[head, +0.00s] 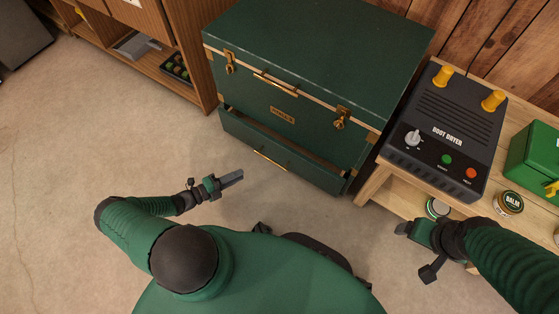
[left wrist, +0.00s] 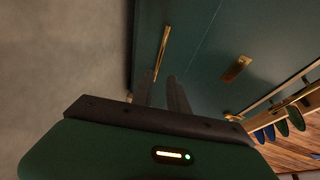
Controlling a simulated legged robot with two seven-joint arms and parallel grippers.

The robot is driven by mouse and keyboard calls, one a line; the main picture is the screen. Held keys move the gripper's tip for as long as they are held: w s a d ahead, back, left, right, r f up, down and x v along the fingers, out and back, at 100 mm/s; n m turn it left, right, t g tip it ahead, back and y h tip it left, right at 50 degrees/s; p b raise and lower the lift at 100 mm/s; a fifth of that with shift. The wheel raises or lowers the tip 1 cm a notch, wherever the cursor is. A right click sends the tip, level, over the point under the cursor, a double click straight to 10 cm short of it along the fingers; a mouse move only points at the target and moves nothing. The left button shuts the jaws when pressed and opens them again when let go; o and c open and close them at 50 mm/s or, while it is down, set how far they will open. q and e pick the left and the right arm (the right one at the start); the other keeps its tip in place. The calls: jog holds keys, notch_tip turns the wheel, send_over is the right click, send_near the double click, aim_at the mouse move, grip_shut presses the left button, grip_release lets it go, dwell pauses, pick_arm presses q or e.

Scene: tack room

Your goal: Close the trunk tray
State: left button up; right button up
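The dark green trunk (head: 300,60) stands against the wall with its lid down. Its low trunk tray (head: 250,145) sticks out at the front, with a dark gap showing behind its front panel. A thin brass handle (head: 268,160) is on the tray front. My left gripper (head: 238,175) is in front of the tray, near its left part, and holds nothing. In the left wrist view its two fingers (left wrist: 162,78) are a little apart, pointing towards a brass bar (left wrist: 162,50) on a green face. My right gripper (head: 408,230) is beside the low bench; its fingers are unclear.
A wooden bench (head: 375,186) at the right bears a boot dryer (head: 450,115), with a green box (head: 535,155) beside it. Tins, one a balm tin (head: 509,202), are lower down. A wooden shelf unit (head: 190,45) stands left.

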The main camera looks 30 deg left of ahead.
pick_arm(q)
jog(key=b+x, duration=0.6)
jog(key=x, duration=0.9)
jog(key=shift+w+d+f, duration=0.1)
jog(key=shift+w+d, duration=0.05)
jog(key=shift+w, duration=0.1)
grip_shut()
jog(key=shift+f, duration=0.1)
dwell(0.4)
